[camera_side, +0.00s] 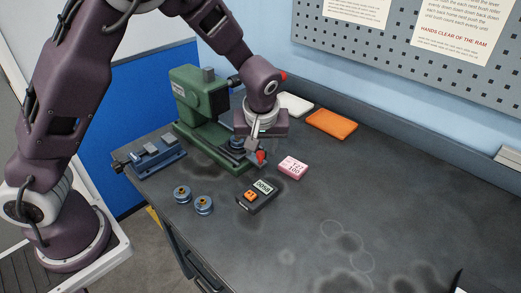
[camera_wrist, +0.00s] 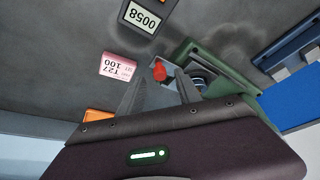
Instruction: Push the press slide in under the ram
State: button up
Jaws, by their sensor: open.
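The green press (camera_side: 195,100) stands at the back of the bench, and its base runs forward toward the right. The press slide (camera_side: 238,144) sits on this base, with a red knob (camera_side: 261,156) at its front end. The red knob also shows in the wrist view (camera_wrist: 159,71), just beyond the fingertips. My gripper (camera_side: 254,138) is over the front of the slide, open, with nothing seen between its fingers. In the wrist view its fingers (camera_wrist: 157,88) are spread apart, one near the knob and one near a dark round part of the slide. Whether either finger touches is unclear.
A pink card block (camera_side: 292,168) and a meter with a display (camera_side: 257,196) lie in front. Two blue round parts (camera_side: 193,199) and a blue vise-like fixture (camera_side: 152,157) are at left. An orange block (camera_side: 332,123) and white block (camera_side: 295,105) lie behind.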

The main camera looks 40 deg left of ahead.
jog(key=shift+x, duration=1.15)
grip_shut()
dwell(0.5)
